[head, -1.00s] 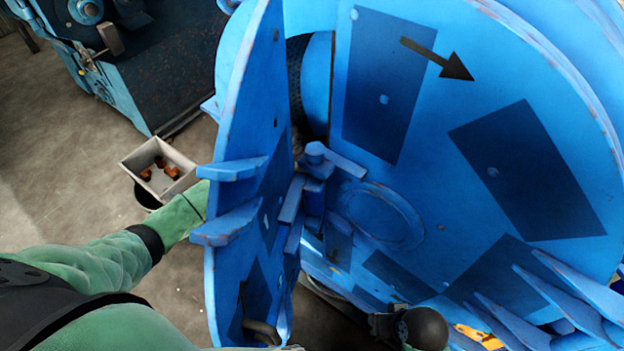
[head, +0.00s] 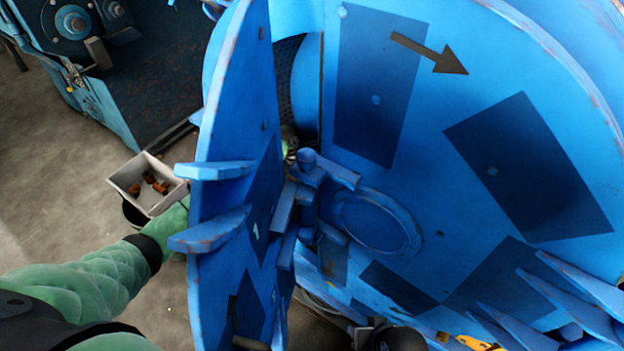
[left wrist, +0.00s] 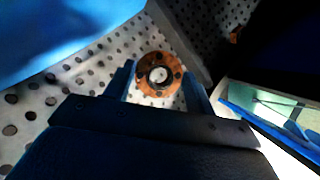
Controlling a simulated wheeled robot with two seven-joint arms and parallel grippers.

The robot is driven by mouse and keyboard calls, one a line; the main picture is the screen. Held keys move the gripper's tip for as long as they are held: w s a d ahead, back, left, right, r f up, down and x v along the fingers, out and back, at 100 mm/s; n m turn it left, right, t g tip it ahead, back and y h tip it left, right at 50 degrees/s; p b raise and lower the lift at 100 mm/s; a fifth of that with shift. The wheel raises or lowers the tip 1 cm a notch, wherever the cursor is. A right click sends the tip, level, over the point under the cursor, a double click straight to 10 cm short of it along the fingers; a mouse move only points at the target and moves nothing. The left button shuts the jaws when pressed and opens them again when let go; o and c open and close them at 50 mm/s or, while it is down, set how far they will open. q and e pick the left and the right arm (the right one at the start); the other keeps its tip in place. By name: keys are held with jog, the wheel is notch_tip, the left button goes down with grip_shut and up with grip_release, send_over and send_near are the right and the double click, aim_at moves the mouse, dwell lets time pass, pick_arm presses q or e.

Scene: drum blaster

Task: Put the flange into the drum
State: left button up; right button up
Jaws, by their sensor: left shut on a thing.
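The flange (left wrist: 158,58) is a rusty orange ring with bolt holes around a central bore. In the left wrist view it sits between the two fingers of my left gripper (left wrist: 160,74), which is shut on it. Pale perforated metal (left wrist: 65,85) of the drum's inside lies behind and to the left of it. In the head view the blue drum blaster (head: 480,80) has its door (head: 225,120) swung open. My left arm passes behind the door; a bit of green shows in the gap by the opening, and the gripper and flange are hidden there. My right gripper does not show.
A grey box (head: 125,182) with several rusty parts stands left of the door on a dark support. The door's edge and its projecting blue lugs (head: 215,170) are close to my left arm. Another blue machine (head: 150,70) stands at the back left.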

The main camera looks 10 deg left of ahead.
pick_arm(q)
jog(key=o, duration=1.2)
jog(key=shift+v, duration=3.95)
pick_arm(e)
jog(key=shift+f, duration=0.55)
